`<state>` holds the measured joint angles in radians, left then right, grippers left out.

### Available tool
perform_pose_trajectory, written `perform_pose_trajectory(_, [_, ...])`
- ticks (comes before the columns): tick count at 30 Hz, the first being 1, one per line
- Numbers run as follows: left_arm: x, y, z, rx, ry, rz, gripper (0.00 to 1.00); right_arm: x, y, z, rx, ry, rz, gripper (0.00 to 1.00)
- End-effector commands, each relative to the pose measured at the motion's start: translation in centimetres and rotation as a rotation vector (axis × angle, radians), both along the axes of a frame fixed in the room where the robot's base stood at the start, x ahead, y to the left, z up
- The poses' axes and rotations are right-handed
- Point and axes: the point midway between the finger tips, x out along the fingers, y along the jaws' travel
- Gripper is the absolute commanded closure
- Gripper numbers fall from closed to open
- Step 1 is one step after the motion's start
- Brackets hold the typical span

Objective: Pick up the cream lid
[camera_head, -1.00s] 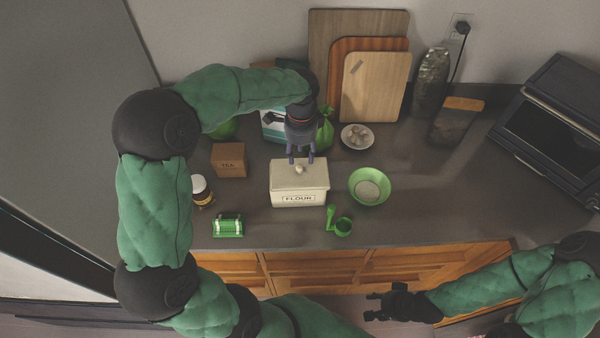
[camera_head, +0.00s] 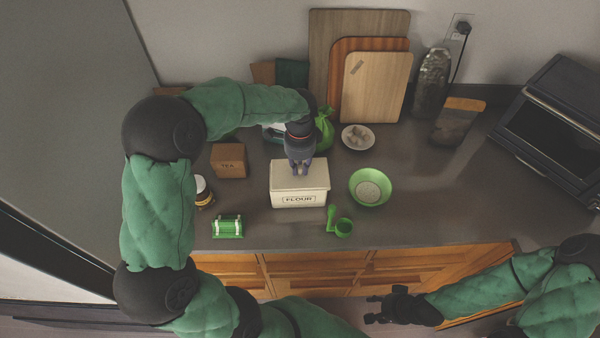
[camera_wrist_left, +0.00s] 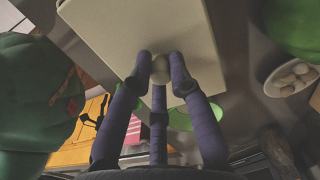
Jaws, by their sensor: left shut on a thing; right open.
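The cream lid (camera_head: 285,175) sits on the flour box (camera_head: 299,199), which stands on the counter. The lid also fills the upper middle of the left wrist view (camera_wrist_left: 112,35). Its round knob (camera_wrist_left: 160,70) shows between my left fingers there; in the head view the fingers hide it. My left gripper (camera_head: 300,170) points down at the lid and is shut on the knob. My right gripper (camera_head: 376,308) is open and empty, low in front of the drawers, away from the lid.
A green bowl (camera_head: 371,187) stands right of the box, with a green scoop (camera_head: 341,226) in front. A tea box (camera_head: 229,160), a dark-lidded jar (camera_head: 202,191) and a green-and-white item (camera_head: 228,227) stand to the left. Cutting boards (camera_head: 374,88) lean behind. Counter right of the bowl is clear.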

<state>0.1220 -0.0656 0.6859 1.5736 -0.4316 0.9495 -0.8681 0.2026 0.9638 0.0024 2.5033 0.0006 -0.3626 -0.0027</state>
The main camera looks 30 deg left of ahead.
Motion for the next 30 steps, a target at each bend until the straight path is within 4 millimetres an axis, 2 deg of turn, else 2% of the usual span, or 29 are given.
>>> perform_pose_trajectory(8, [0.0, 0.0, 0.1, 0.001, -0.001, 0.000, 1.00, 0.0, 0.0, 0.0, 0.000, 0.000, 0.000, 0.50])
perform_pose_trajectory(14, [0.1, 0.0, 1.0, 0.001, -0.003, 0.001, 1.00, 0.0, 0.0, 0.2, 0.000, 0.000, 0.000, 0.50])
perform_pose_trajectory(20, [-0.1, -0.1, 3.7, 0.000, -0.004, 0.000, 1.00, 0.0, 0.0, 0.6, 0.000, 0.000, 0.000, 0.50])
perform_pose_trajectory(30, [-4.7, -2.9, 9.7, 0.000, -0.005, -0.003, 1.00, 0.0, 0.0, 1.6, 0.000, 0.000, 0.000, 0.50])
